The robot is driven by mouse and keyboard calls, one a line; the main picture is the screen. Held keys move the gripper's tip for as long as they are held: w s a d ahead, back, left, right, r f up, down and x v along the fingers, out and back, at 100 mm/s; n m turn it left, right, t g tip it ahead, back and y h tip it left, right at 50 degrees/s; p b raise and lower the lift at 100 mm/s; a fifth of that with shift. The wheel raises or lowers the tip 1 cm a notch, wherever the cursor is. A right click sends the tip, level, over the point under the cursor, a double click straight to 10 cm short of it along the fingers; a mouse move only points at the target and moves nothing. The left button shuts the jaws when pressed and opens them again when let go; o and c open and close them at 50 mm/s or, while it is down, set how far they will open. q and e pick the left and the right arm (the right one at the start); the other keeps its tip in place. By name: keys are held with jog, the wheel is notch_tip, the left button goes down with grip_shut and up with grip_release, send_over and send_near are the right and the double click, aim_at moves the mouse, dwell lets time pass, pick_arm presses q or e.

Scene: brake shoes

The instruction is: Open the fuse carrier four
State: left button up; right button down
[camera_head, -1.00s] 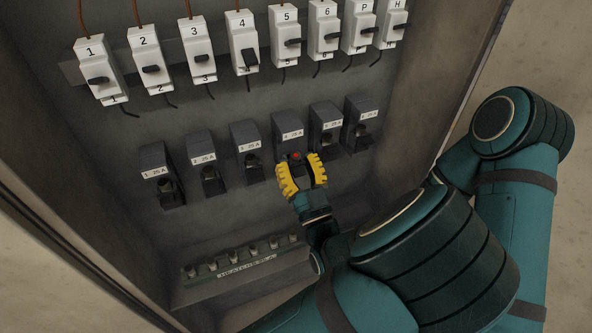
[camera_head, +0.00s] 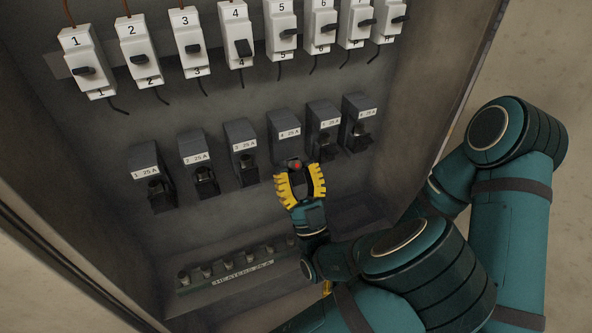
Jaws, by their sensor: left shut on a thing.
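Fuse carrier four (camera_head: 286,122) is a dark block labelled "4 25 A" in the middle row of the cabinet, fourth from the left. My left gripper (camera_head: 298,182), with yellow fingers, is just below its label. My right gripper is not in view.
Carrier three (camera_head: 241,140) and carrier five (camera_head: 323,122) stand close on either side. White breakers line the top; breaker four (camera_head: 238,36) has its lever down, unlike its neighbours. A terminal strip labelled "HEATERS" (camera_head: 243,273) lies below. The cabinet's right wall (camera_head: 440,80) is near my arm.

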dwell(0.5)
pick_arm(q)
jog(key=o, duration=1)
notch_tip(320, 180, up, 10)
